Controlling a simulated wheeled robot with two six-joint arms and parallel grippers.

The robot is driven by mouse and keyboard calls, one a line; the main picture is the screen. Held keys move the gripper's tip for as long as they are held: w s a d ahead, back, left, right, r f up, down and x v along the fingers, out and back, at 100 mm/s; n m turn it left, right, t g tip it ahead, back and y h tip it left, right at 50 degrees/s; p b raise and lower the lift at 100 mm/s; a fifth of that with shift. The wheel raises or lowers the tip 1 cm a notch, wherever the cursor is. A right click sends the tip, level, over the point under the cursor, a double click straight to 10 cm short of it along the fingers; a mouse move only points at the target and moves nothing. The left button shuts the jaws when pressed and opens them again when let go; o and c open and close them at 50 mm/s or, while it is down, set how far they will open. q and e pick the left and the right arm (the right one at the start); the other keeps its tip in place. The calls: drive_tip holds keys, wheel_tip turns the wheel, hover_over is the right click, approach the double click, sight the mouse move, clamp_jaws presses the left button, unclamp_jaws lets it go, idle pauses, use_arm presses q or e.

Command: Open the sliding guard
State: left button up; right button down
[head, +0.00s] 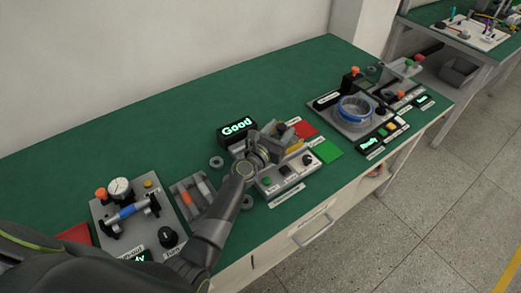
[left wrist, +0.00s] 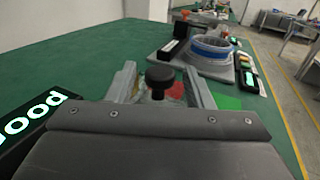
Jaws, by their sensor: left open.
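My left gripper (head: 266,140) is over the middle station (head: 290,178), beside the lit "Good" display (head: 237,128). In the left wrist view its two grey fingers (left wrist: 160,88) are apart. A black round knob (left wrist: 159,74) shows between them; I cannot tell whether they touch it. Which part of this station is the sliding guard is not clear, because the arm and gripper cover much of it. A yellow part (head: 295,146) shows just right of the gripper. My right gripper is not in view.
Red (head: 303,129) and green (head: 327,152) pads lie right of the middle station. A station with a blue ring (head: 354,109) stands further right. A gauge station (head: 122,212) and grey tray (head: 190,190) are at left. The back of the green table (head: 200,100) is clear.

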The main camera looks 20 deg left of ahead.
use_arm(q)
drive_tip(key=v, duration=1.6)
drive_tip(key=shift+d+r, duration=0.1)
